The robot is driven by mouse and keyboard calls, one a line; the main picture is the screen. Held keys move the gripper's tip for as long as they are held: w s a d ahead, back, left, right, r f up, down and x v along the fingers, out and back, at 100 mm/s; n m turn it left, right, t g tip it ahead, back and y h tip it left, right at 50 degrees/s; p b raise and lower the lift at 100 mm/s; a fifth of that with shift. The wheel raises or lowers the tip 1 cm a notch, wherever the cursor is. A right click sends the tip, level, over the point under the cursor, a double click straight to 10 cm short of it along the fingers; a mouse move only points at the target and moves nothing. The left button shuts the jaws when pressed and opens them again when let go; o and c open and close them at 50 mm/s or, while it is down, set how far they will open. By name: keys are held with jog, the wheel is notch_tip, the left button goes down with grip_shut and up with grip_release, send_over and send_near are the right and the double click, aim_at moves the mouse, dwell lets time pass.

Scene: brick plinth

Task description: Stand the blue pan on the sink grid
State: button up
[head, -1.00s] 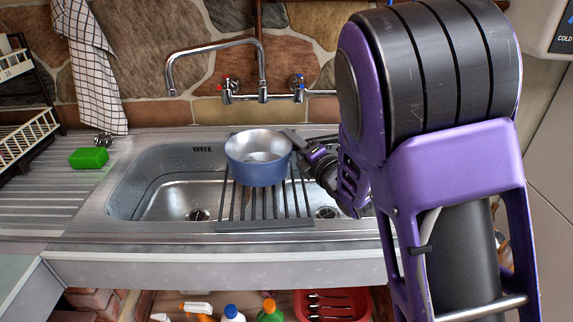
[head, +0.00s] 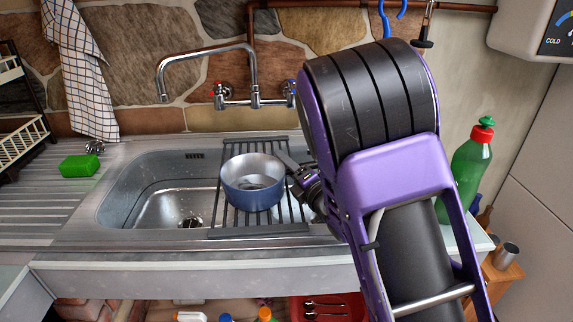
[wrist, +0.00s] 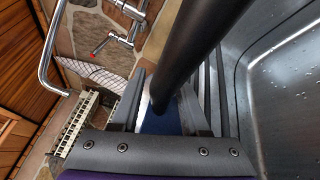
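The blue pan (head: 252,190), silver inside, is upright over the dark slatted sink grid (head: 228,232). Its base appears on or very close to the slats; I cannot tell if it touches. Its dark handle (head: 287,162) points right to my gripper (head: 300,178), which is beside the pan. In the wrist view, the dark handle (wrist: 192,45) runs between the two fingers of my gripper (wrist: 160,108), and these look closed on it. A strip of the pan's blue wall (wrist: 163,124) shows there.
The grid spans the steel sink (head: 120,195), whose left basin is open. The tap (head: 205,58) arches behind. A green sponge (head: 80,166) lies left on the drainer. A green bottle (head: 470,165) stands right of my arm.

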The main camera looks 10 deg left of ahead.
jog(key=shift+o, duration=0.2)
jog(key=shift+r+p, duration=0.25)
jog(key=shift+p, duration=0.05)
jog(key=v, duration=1.2)
jog(key=shift+f+b, duration=0.15)
jog(key=shift+b, duration=0.2)
